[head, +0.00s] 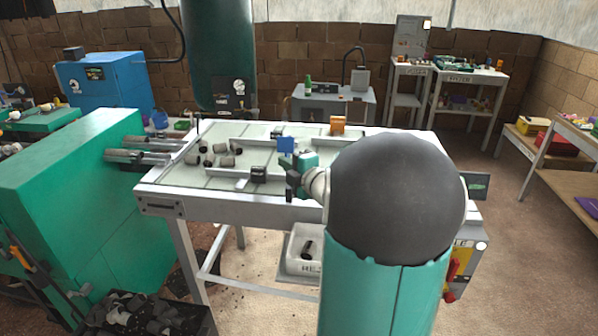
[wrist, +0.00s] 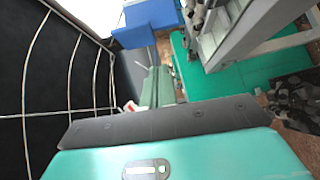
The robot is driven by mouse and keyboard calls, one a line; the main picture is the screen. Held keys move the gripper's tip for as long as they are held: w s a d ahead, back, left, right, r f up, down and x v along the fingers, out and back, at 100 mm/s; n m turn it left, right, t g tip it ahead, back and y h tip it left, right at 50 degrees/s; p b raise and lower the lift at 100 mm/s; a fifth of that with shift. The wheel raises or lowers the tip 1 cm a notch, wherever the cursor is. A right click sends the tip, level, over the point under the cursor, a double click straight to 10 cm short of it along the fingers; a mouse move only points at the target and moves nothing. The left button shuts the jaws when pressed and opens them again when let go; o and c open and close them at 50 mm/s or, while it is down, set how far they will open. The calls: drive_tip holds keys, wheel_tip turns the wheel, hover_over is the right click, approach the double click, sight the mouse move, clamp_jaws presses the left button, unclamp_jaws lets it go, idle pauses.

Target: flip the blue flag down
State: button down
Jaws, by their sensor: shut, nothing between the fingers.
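The blue flag (head: 286,145) stands raised above the white-framed table, left of my arm, its face turned to the head camera. My gripper (head: 292,184) is shut and empty, at the table's near side, just below and close to the flag in the picture. I cannot tell if they touch. Part of my gripper (wrist: 165,122) fills the lower wrist view as a dark bar above a teal body. A blue shape (wrist: 148,22) shows at the top of the wrist view; I cannot tell if it is the flag. My arm hides the table's right part.
Several grey paper plugs (head: 222,149) lie on the table (head: 180,181). A black block (head: 259,174) sits near the front rail, an orange block (head: 337,125) at the back. A white bin (head: 302,267) stands below. A teal machine (head: 70,190) is at left.

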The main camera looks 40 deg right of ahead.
sight(282, 152)
drive_tip(key=w+d, duration=0.2)
drive_tip(key=d, duration=0.1)
drive_tip(key=shift+f, duration=0.15)
drive_tip(key=shift+d, duration=0.15)
